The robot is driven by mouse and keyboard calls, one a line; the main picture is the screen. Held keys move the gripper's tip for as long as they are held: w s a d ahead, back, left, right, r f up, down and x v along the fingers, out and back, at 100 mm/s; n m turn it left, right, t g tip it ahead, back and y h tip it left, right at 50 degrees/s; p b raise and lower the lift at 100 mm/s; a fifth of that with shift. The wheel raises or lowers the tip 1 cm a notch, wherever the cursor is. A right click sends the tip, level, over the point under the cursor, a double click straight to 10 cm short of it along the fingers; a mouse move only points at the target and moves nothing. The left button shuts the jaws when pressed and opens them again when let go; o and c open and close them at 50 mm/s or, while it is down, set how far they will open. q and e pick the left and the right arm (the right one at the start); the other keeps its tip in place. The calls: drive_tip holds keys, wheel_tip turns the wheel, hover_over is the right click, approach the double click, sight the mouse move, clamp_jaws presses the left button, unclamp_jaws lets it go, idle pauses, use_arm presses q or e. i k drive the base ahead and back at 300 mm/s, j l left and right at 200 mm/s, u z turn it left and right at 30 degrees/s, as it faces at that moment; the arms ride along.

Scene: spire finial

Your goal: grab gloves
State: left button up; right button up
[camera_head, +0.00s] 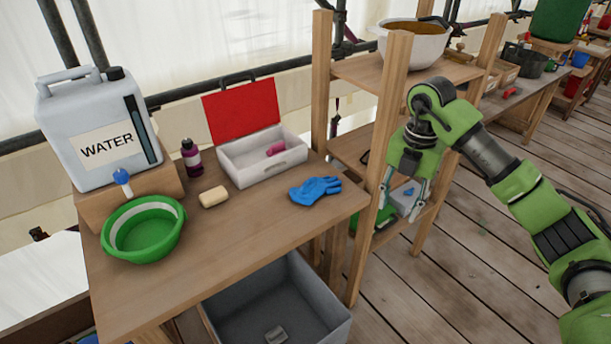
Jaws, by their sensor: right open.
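The blue gloves (315,190) lie in a small heap on the wooden table (246,243), near its right end. My right gripper (402,205) is to the right of the gloves, in front of the wooden shelf. It points down, its fingers are apart and nothing is between them. It does not touch the gloves. My left gripper is not in view.
A white box with an open red lid (242,106) stands behind the gloves. A soap bar (213,197), a dark bottle (191,158), a green basin (143,229) and a water canister (97,127) are further left. A shelf post (378,160) stands between gloves and gripper. A grey bin (275,305) is below.

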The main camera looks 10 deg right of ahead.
sight(313, 188)
drive_tip(key=i+j, duration=0.3)
drive_tip(key=i, duration=0.15)
drive_tip(key=i+j, duration=0.3)
drive_tip(key=i, duration=0.2)
